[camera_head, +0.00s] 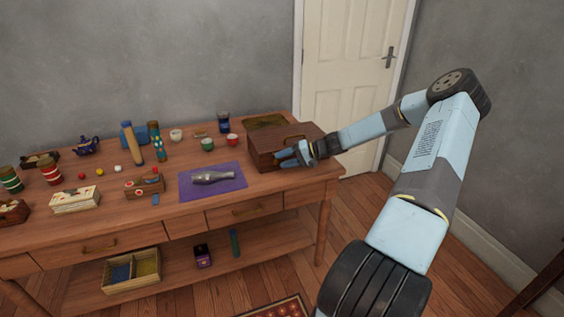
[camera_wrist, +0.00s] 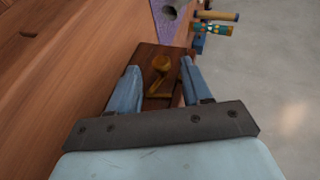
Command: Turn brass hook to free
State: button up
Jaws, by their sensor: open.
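The brown wooden box (camera_head: 264,148) stands at the right end of the table. In the wrist view, a dark wooden face (camera_wrist: 148,60) shows between my fingers. The brass hook (camera_wrist: 160,64) is on this face, with a rounded upper part and a narrow piece below it. My gripper (camera_wrist: 160,68) is open, with one blue finger on each side of the hook. I cannot tell whether either finger touches it. In the head view, my gripper (camera_head: 284,158) is at the front of the box, and the hook cannot be made out there.
A purple cloth (camera_head: 232,190) with a grey metallic vessel (camera_head: 212,177) lies left of the box. Small cups, including a green one (camera_head: 207,144), and a dark blue jar (camera_head: 223,122) stand farther back. The table's front edge is close below the box. A door (camera_head: 345,60) is behind.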

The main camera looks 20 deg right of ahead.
jog(key=v, duration=1.2)
jog(key=shift+d, duration=0.2)
jog(key=s+a+r+n+g+h, duration=0.4)
jog(key=s+a+r+h, duration=0.5)
jog(key=s+a+r, duration=0.7)
jog(key=s+a+r+t+h, duration=0.1)
jog(key=s+a+r+t, duration=0.1)
jog(key=s+r, duration=0.5)
jog(key=s+a+r+m+t+h, duration=0.1)
jog(key=s+a+r+t+h, duration=0.1)
jog(key=s+r, duration=0.6)
jog(key=shift+s+a, duration=0.65)
jog(key=shift+s, duration=2.35)
